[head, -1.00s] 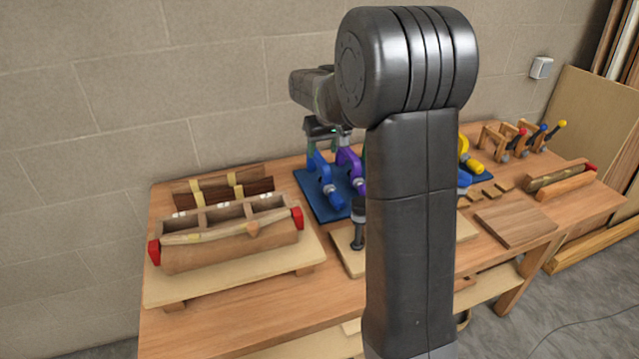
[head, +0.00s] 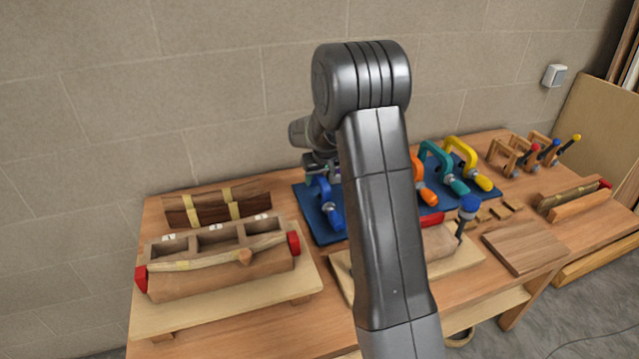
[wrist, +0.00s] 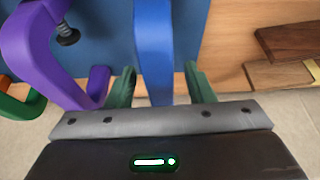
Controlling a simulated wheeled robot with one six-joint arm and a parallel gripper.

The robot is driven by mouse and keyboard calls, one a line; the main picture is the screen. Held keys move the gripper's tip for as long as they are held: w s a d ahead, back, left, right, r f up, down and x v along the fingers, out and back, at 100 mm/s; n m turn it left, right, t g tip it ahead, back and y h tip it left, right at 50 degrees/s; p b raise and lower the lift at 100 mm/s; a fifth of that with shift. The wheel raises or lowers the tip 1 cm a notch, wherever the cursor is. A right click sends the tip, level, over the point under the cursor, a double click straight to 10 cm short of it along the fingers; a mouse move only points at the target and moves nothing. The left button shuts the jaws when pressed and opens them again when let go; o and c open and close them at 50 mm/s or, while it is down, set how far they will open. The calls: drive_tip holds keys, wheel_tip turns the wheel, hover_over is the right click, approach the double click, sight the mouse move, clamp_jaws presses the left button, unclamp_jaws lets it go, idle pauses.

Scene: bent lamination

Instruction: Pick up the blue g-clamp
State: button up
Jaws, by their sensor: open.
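The blue g-clamp (head: 327,205) stands on the dark blue mat (head: 311,218) at the back of the bench, and my arm partly covers the area to its right. In the wrist view the blue g-clamp (wrist: 153,45) runs down between the two green fingers of my gripper (wrist: 160,88). The fingers are apart, one on each side of the blue frame, with a gap visible on both sides. In the head view my gripper (head: 318,175) is at the top of the clamp, partly hidden by my wrist.
A purple clamp (wrist: 40,50) stands close to the left in the wrist view. Orange, teal (head: 440,165) and yellow (head: 470,160) clamps stand farther right on the mat. A wooden form with red ends (head: 220,265) lies at left. Dark wood strips (wrist: 290,42) lie at right in the wrist view.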

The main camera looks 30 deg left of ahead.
drive_tip(key=shift+w+a+f, duration=0.15)
drive_tip(key=shift+f, duration=0.3)
drive_tip(key=c, duration=1)
drive_tip(key=shift+r, duration=0.1)
wheel_tip(320, 180, up, 16)
drive_tip(key=p, duration=0.3)
